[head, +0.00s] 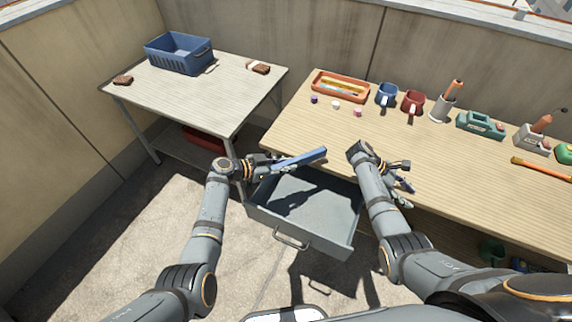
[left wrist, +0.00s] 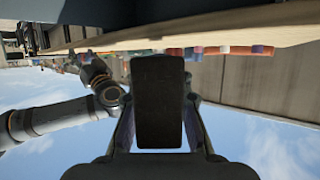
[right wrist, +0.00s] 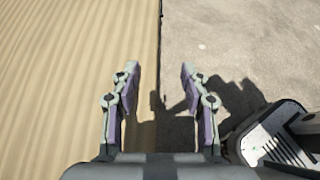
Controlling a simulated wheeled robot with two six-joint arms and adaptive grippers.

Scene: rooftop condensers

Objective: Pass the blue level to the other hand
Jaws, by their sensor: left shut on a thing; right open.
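The blue level (head: 303,158) is a long blue bar held up above the open drawer, pointing right from my left gripper (head: 272,166). My left gripper is shut on its left end. In the left wrist view the level shows end-on as a dark block (left wrist: 159,100) between the fingers. My right gripper (head: 404,184) is open and empty, to the right of the level and apart from it, by the long table's front edge. In the right wrist view its open fingers (right wrist: 159,85) have only table edge and floor beyond them.
The grey drawer (head: 335,232) stands open below the level. The long table (head: 440,160) holds an orange tray (head: 341,97), a blue mug (head: 387,94), a red mug (head: 413,101) and tools. A side table (head: 165,96) holds a blue crate (head: 165,58).

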